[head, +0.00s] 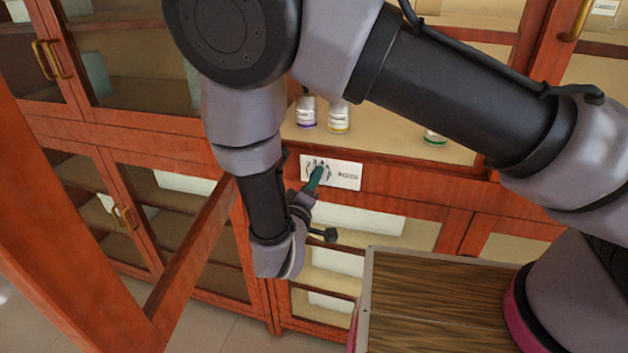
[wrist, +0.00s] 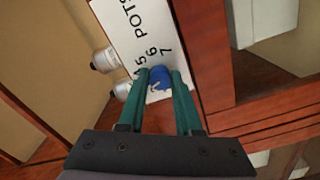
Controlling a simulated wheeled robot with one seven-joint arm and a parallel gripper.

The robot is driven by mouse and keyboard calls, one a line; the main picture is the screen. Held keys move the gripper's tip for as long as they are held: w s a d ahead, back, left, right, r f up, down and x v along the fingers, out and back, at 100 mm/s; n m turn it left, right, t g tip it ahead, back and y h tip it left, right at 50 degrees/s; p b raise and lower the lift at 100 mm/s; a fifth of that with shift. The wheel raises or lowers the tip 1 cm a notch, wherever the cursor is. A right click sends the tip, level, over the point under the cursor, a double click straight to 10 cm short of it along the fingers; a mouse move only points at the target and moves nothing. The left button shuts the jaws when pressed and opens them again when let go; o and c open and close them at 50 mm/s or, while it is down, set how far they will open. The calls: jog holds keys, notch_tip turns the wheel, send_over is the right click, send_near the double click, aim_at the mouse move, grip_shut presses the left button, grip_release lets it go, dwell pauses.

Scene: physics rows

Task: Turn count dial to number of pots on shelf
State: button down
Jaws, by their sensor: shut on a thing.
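The count dial's white plate (head: 347,176) is fixed to the red-brown cabinet rail below the shelf. In the wrist view the plate (wrist: 125,22) reads "POTS", with 5, 6 and 7 visible; other numbers are hidden. My gripper (head: 316,180) is at the dial, its green fingers (wrist: 161,73) shut on the blue dial knob (wrist: 161,80), one on each side. The knob's pointer direction is hidden. On the shelf (head: 385,142) above stand white pots: one with a purple band (head: 306,113), one with yellow (head: 339,118), one with green (head: 435,138). My arm hides part of the shelf.
Glass-fronted cabinets with brass handles (head: 124,218) stand at the left. A wood-grained box top (head: 430,300) lies in front at lower right. A red-brown post and rail (head: 190,250) cross the left foreground. Two pots (wrist: 104,60) show beside the plate in the wrist view.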

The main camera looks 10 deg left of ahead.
jog(key=c, duration=0.6)
grip_release()
jog(key=shift+s, duration=0.15)
jog(key=s, duration=1)
jog(key=shift+s+a, duration=0.3)
jog(key=shift+a, duration=0.15)
